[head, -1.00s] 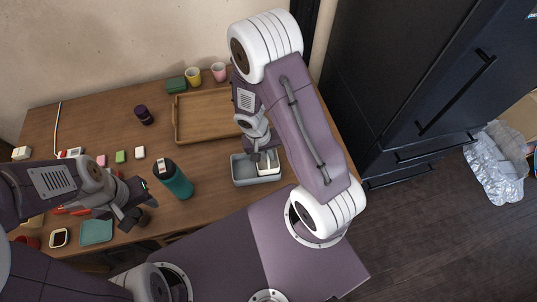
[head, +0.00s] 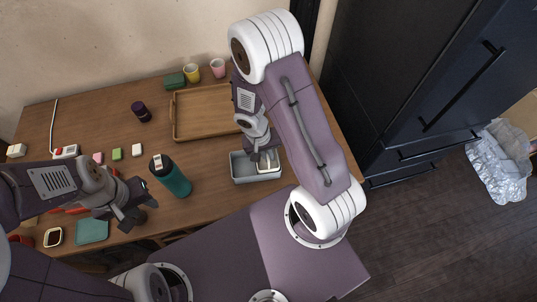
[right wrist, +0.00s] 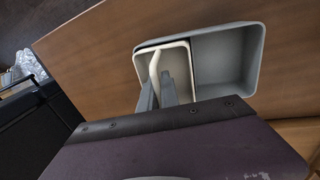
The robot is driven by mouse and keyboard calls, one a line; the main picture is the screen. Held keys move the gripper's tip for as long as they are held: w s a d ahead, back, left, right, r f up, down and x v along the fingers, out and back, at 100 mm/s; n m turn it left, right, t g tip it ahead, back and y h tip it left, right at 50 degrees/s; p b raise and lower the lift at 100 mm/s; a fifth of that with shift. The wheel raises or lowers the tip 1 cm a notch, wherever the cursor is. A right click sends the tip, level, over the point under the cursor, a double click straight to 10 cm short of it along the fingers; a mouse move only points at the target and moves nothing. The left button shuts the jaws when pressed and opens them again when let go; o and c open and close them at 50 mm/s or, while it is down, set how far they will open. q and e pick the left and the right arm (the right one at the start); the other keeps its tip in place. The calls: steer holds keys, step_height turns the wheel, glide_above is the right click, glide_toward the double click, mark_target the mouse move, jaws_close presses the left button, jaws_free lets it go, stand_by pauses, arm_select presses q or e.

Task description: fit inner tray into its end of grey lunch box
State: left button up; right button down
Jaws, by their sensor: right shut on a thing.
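The grey lunch box (head: 240,171) stands on the wooden table near its front edge, in front of my right arm. The cream inner tray (head: 267,166) is at the box's right end in the head view. My right gripper (head: 265,157) is above that end and shut on the tray. In the right wrist view the fingers (right wrist: 157,82) hold a cream wall of the tray (right wrist: 178,58). The tray lies within the left end of the box (right wrist: 225,58) there, with a dark gap along one side. Whether it rests on the bottom is hidden. My left gripper (head: 131,213) is away at the left; its jaws are unclear.
A wooden tray (head: 205,112) lies behind the box. A yellow cup (head: 192,73), a pink cup (head: 218,68) and a green box (head: 175,81) are at the back. Several small blocks lie at the left.

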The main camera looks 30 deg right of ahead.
steer(key=shift+f+b, duration=1.5)
steer(key=shift+b, duration=0.1)
steer(key=c, duration=1.5)
jaws_free()
steer(key=shift+r, duration=0.1)
steer(key=r+p, duration=0.1)
steer(key=r, duration=0.2)
steer(key=a+r+p, duration=0.1)
steer(key=r, duration=0.2)
steer(key=r+p, duration=0.1)
steer(key=r, duration=0.2)
steer(key=shift+w+a, duration=0.25)
steer(key=shift+a, duration=0.1)
steer(key=shift+f, duration=0.1)
